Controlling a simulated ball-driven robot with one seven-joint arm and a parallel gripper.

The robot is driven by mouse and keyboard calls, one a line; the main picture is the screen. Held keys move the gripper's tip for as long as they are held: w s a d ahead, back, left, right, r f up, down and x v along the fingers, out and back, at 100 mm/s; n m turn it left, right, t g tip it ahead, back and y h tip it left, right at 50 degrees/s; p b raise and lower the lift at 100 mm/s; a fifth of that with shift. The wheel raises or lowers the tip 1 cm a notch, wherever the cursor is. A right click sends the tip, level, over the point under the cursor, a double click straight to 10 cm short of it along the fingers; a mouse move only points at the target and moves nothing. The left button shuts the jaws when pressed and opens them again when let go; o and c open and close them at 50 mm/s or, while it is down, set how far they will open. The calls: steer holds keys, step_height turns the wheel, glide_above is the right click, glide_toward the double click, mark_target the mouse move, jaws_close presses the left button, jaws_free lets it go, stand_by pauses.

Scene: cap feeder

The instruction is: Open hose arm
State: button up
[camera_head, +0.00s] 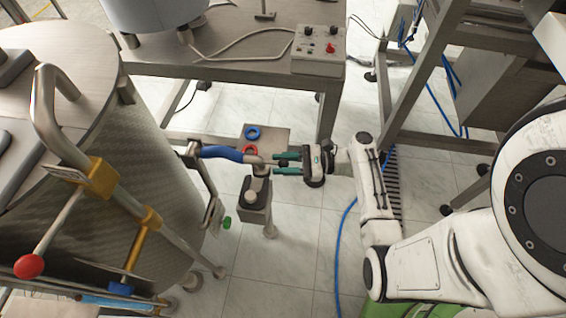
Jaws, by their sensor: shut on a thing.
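The hose arm (222,153) shows in the head view as a blue sleeve with metal ends. It reaches right from a bracket on the side of the large steel tank (160,165). My gripper (277,163) comes from the right with two green fingers. It is shut on the metal right end of the hose arm, above a grey post with a round knob (257,193). The exact contact between the fingers is too small to see clearly.
A small plate with a blue ring (252,133) and a red ring lies behind the hose arm. A steel table with a control box (319,50) stands at the back. A metal frame (424,85) with blue cables stands at right. Tiled floor (300,240) is open in front.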

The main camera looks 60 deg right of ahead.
jaws_close()
steer(key=shift+r, duration=0.1)
